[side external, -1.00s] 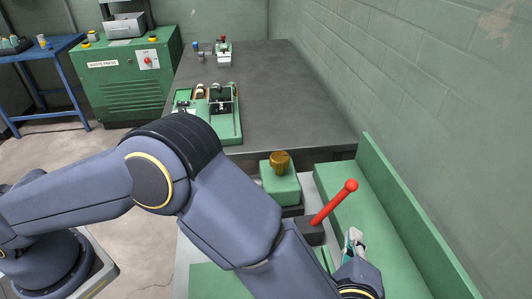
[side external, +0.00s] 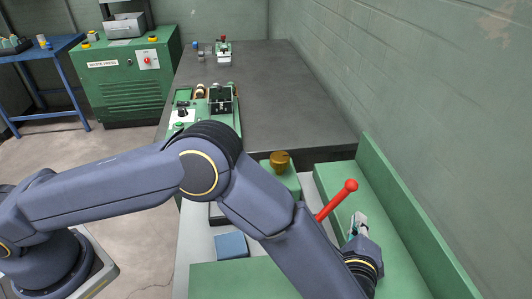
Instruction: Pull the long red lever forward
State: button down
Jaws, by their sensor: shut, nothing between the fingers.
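The long red lever (side external: 337,199) tilts up and to the right, with a rounded red knob at its top. Its lower end and its base are hidden behind my arm. My gripper (side external: 357,220) is to the right of the lever, a little below the knob in the picture. It is shut and empty. A gap shows between the gripper and the lever, though I cannot tell their depth apart.
A green block with a brass knob (side external: 280,160) stands left of the lever. A green ledge (side external: 400,215) runs along the right wall. A blue block (side external: 231,246) lies at lower left. The dark table (side external: 275,90) behind holds green devices (side external: 212,108); its right side is clear.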

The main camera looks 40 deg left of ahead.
aim_at(329, 209)
jog(key=shift+x, duration=1.05)
jog(key=shift+s+a+r, duration=0.65)
jog(key=shift+a, duration=0.25)
jog(key=shift+s+a+r, duration=0.35)
jog(key=shift+s+a, duration=0.05)
jog(key=shift+a, duration=0.15)
